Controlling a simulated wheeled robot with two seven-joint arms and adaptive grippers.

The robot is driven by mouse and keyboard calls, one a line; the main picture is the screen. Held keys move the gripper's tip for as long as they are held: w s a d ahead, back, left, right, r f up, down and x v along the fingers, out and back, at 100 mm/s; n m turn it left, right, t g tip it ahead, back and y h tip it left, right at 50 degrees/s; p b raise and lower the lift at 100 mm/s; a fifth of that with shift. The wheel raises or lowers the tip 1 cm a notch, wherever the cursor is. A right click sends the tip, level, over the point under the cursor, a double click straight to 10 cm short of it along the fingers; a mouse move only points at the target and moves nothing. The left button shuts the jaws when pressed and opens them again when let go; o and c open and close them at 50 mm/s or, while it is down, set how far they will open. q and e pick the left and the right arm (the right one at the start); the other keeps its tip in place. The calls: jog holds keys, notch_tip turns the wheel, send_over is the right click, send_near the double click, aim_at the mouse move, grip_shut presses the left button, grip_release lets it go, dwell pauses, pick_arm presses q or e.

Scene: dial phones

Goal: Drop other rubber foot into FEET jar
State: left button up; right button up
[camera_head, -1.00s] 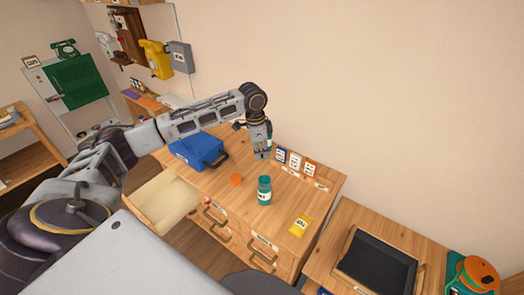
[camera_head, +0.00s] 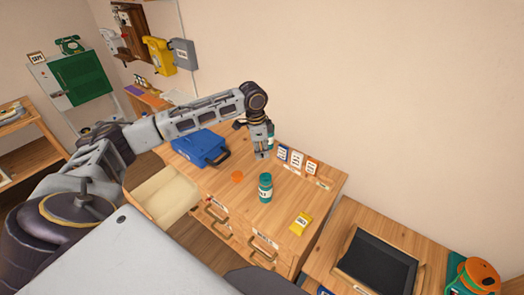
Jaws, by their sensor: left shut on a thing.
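My left gripper (camera_head: 262,153) hangs fingers down over the wooden cabinet top, behind the teal jar. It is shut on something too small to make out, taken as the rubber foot. A teal jar (camera_head: 265,188) with a white label stands upright in front of it, apart from the fingers; I cannot read the label surely. Another teal thing (camera_head: 271,137) shows partly behind the gripper. A small flat orange piece (camera_head: 237,176) lies left of the jar. My right gripper is not in view.
A blue case (camera_head: 199,146) lies at the left of the cabinet top, above an open drawer (camera_head: 165,193). Labelled cards (camera_head: 297,161) stand at the back. A yellow box (camera_head: 300,222) is near the right. A dark tray (camera_head: 377,262) sits on the table at right.

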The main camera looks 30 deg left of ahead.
pick_arm(q)
jog(key=shift+f, duration=0.1)
jog(key=shift+f, duration=2.9)
jog(key=o, duration=0.7)
jog(key=shift+o, duration=0.2)
notch_tip(320, 180, up, 12)
jog(key=s+a, duration=0.1)
jog(key=shift+f, duration=0.15)
